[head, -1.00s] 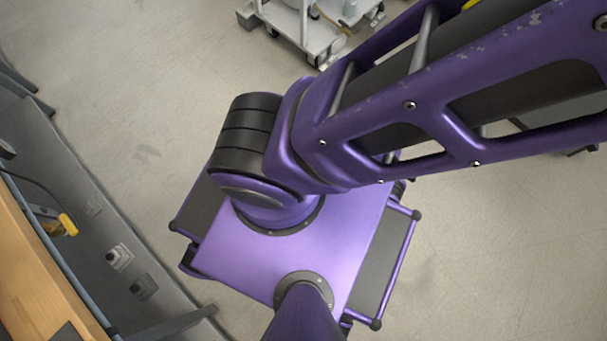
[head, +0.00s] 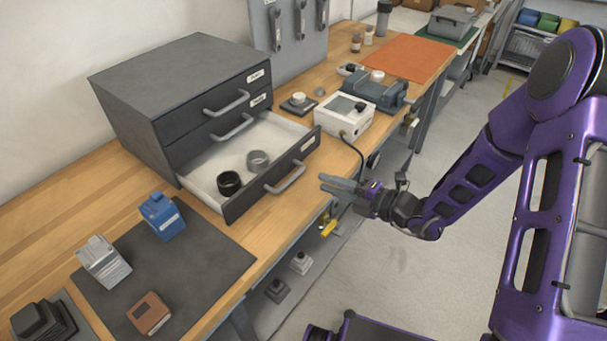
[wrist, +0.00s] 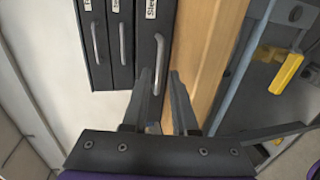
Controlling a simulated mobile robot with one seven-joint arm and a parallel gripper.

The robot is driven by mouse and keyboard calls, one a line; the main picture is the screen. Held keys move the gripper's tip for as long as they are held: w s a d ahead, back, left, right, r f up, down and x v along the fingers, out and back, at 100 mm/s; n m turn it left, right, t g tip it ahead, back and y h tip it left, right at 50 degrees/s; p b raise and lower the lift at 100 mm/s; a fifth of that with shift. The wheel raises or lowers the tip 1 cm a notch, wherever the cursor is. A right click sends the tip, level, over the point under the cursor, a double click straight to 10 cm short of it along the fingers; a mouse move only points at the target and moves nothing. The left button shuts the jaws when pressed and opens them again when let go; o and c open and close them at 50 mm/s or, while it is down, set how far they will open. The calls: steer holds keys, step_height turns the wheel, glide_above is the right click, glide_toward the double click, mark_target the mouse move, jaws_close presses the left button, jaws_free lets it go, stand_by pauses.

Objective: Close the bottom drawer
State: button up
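The bottom drawer (head: 272,173) of the dark grey cabinet (head: 165,85) is pulled out over the wooden bench. Its front carries a bar handle (head: 285,178) and a label. A black ring (head: 229,183) and a grey ring (head: 258,160) lie inside it. The two drawers above are shut. My gripper (head: 323,183) is in front of the drawer front, to the right of its handle, empty, with its fingers apart. In the wrist view, the fingers (wrist: 158,74) point towards the bottom drawer's handle (wrist: 158,50); contact cannot be told.
A white box device (head: 344,116) with a cable stands right of the drawer. A dark mat (head: 205,270) with several small blocks lies at front left. A yellow-handled item (head: 328,228) hangs below the bench edge.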

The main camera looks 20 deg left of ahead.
mark_target(303, 184)
steer(key=x, duration=0.8)
steer(key=shift+a, duration=0.1)
steer(key=shift+c, duration=0.2)
jaws_close()
steer(key=shift+w, duration=0.1)
stand_by(0.9)
